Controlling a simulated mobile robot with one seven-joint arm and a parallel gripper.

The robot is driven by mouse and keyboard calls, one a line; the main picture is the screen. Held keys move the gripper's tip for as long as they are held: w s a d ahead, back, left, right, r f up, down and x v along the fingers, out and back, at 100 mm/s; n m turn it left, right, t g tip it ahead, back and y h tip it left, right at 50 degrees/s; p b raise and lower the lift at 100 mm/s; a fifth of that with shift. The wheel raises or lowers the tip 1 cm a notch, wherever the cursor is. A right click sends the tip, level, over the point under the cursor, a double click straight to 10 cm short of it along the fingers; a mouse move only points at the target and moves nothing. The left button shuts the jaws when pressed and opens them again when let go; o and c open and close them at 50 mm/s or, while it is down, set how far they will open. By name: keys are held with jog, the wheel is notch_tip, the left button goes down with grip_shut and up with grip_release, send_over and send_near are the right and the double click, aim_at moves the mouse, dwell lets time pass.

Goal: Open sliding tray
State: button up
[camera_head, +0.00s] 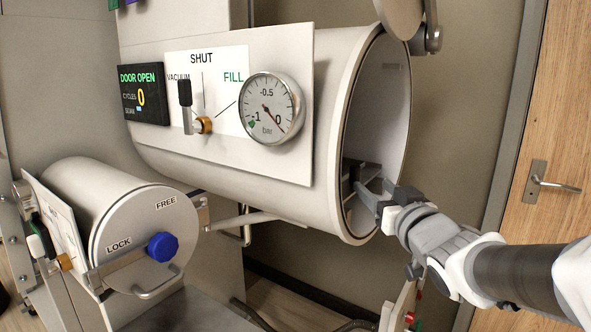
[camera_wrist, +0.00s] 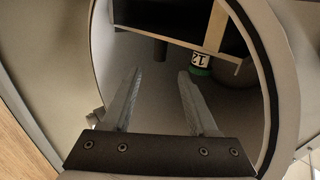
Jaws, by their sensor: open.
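The sliding tray (camera_head: 365,171) shows as a dark edge low inside the open mouth of the large white cylindrical chamber (camera_head: 350,110); most of it is hidden by the chamber wall. In the wrist view, the tray's pale edge (camera_wrist: 215,27) and dark surface are at the top. My gripper (camera_head: 378,196) is at the lower part of the chamber mouth, close to the tray. In the wrist view, my gripper (camera_wrist: 161,75) has its two fingers spread with nothing between them. I cannot tell whether a finger touches the tray.
The chamber's round rim (camera_wrist: 268,90) surrounds my fingers. A small green-and-white container (camera_wrist: 199,62) marked 12 is beside the tray edge. The round door (camera_head: 400,15) is swung up above the mouth. A smaller cylinder (camera_head: 130,215) with a blue knob (camera_head: 161,247) is lower left. A wooden door (camera_head: 555,120) is at right.

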jog(key=w, duration=0.4)
jog(key=w+a+b, duration=0.1)
jog(key=w, duration=0.4)
jog(key=w+a, duration=0.1)
jog(key=w, duration=0.3)
jog(key=shift+w+a+b, duration=0.1)
jog(key=shift+w+b, duration=0.3)
grip_shut()
dwell(0.7)
